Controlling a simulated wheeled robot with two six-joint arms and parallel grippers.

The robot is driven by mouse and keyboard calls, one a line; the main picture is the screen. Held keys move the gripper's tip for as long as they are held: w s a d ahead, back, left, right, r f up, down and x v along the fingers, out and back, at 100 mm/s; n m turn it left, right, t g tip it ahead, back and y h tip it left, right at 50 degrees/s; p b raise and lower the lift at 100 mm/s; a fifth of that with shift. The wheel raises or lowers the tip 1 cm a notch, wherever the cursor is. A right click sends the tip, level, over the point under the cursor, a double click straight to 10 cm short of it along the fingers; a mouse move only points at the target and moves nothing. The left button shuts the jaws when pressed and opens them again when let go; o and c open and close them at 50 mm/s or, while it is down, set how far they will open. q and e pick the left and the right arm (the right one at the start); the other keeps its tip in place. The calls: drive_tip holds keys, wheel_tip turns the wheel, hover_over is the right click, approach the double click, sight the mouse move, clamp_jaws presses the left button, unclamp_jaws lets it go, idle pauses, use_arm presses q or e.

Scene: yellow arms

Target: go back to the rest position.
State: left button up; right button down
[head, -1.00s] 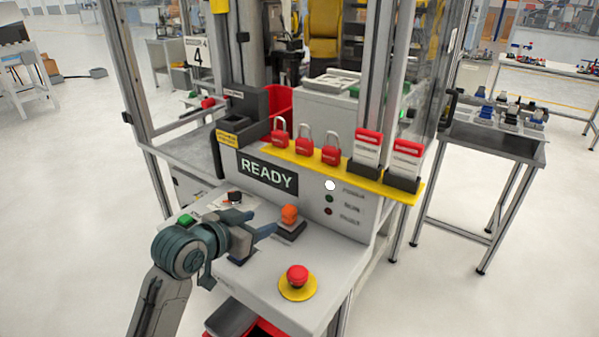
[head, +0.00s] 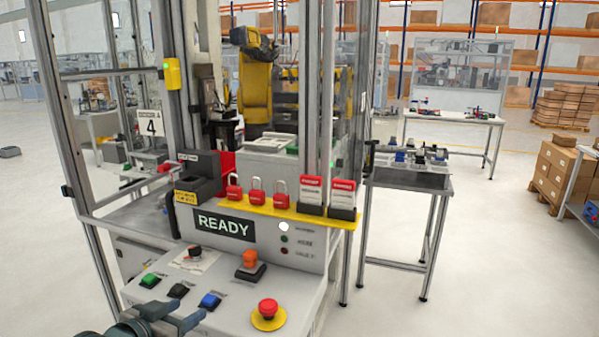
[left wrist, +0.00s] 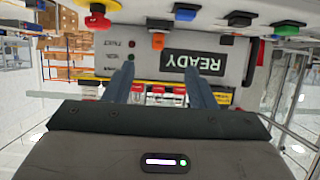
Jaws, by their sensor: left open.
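My left gripper (head: 178,316) is at the lower left of the head view, in front of the near edge of the control panel (head: 235,312). Its jaws are open, with nothing between them. In the left wrist view its two fingers (left wrist: 160,82) stand apart and point toward the panel, which appears upside down. A green button (head: 149,281), a black button (head: 179,290) and a blue button (head: 209,300) lie just beyond the gripper. My right gripper is not in view.
The panel also carries an orange switch (head: 250,261), a red emergency stop (head: 268,308) and a READY display (head: 224,226). Red padlocks (head: 256,192) hang above on a yellow shelf. A side table (head: 410,178) stands to the right.

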use_arm(q)
drive_tip(key=s+a+f+n+g+y, duration=0.25)
drive_tip(key=s+f+g, duration=0.25)
drive_tip(key=s+f, duration=1.05)
drive_tip(key=s+a+f+g+y, duration=0.1)
drive_tip(key=s+f+g, duration=0.1)
drive_tip(key=s+f, duration=0.35)
drive_tip(key=s+a+f+g+y, duration=0.1)
drive_tip(key=s+f+g+y, duration=0.15)
drive_tip(key=s, duration=0.55)
wheel_tip(320, 180, down, 31)
drive_tip(key=a, duration=0.2)
drive_tip(key=s+a+f+n+g+b, duration=0.1)
drive_tip(key=s+f+g, duration=0.1)
drive_tip(key=s+f, duration=1.6)
drive_tip(key=shift+s+a+f+h, duration=0.3)
drive_tip(key=shift+s+f, duration=0.1)
drive_tip(key=shift+f, duration=0.45)
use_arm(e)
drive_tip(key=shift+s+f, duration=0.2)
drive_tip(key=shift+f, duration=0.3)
